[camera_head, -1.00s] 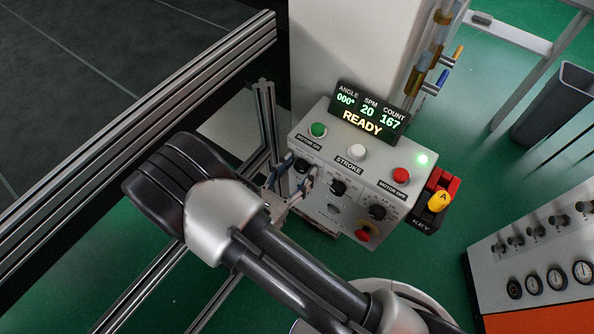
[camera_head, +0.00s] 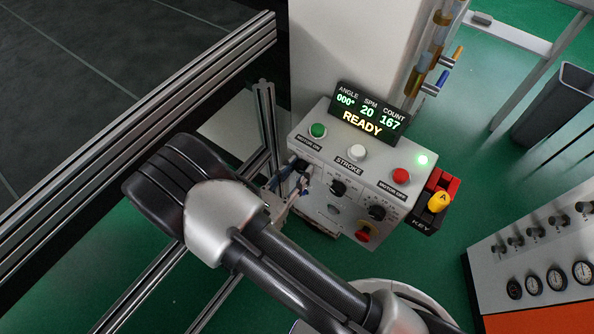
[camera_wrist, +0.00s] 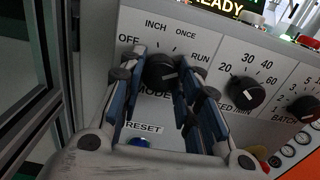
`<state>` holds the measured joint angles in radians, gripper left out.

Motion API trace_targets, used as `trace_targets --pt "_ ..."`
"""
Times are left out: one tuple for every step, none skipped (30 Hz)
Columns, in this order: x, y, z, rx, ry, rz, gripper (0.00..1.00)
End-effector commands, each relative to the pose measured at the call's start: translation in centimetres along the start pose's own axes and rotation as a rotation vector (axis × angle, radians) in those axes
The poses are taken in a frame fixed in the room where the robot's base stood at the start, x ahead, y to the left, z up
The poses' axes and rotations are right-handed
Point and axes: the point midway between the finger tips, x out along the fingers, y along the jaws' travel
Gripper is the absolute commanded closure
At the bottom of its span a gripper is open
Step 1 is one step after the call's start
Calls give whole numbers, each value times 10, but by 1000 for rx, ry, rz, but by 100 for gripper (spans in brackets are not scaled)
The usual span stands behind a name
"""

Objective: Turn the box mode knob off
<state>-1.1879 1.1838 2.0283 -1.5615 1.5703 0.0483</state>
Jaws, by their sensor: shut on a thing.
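The mode knob (camera_wrist: 158,66) is a round black knob on the front of the grey control box (camera_head: 325,212). Labels OFF, INCH, ONCE and RUN arc around it. My gripper (camera_wrist: 160,82) is shut on the knob, one blue-padded finger on each side. In the head view my gripper (camera_head: 288,182) is at the box's left front, and its fingers partly hide the knob there.
A display (camera_head: 368,112) on the box reads READY. A SPEED knob (camera_wrist: 243,91) is right of the mode knob, and a blue RESET button (camera_wrist: 141,142) is below it. A key switch (camera_head: 438,201) is at the box's right. Metal rails (camera_head: 150,150) run along the left.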

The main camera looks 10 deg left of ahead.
Motion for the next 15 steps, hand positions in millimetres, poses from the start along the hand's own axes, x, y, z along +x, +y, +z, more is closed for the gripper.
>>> trace_targets --pt "0 0 0 -14 1 0 93" --pt "0 0 0 -25 1 0 93" --pt "0 0 0 -42 1 -1 93" --pt "0 0 0 -56 1 -1 93" --pt "0 -1 0 -74 1 -1 93" --pt "0 -1 0 -98 1 -1 93" --pt "0 -1 1 -118 1 -1 93" --pt "0 -1 1 -140 1 -1 93" --pt "0 -1 1 -171 1 -1 93" --pt "0 -1 1 -196 1 -1 93" --pt "0 -1 1 -222 1 -1 93" --pt "0 -1 1 -258 1 -1 93" --pt "0 -1 1 -287 1 -1 93" --pt "0 -1 1 -316 1 -1 93" --pt "0 -1 1 -354 1 -1 93"
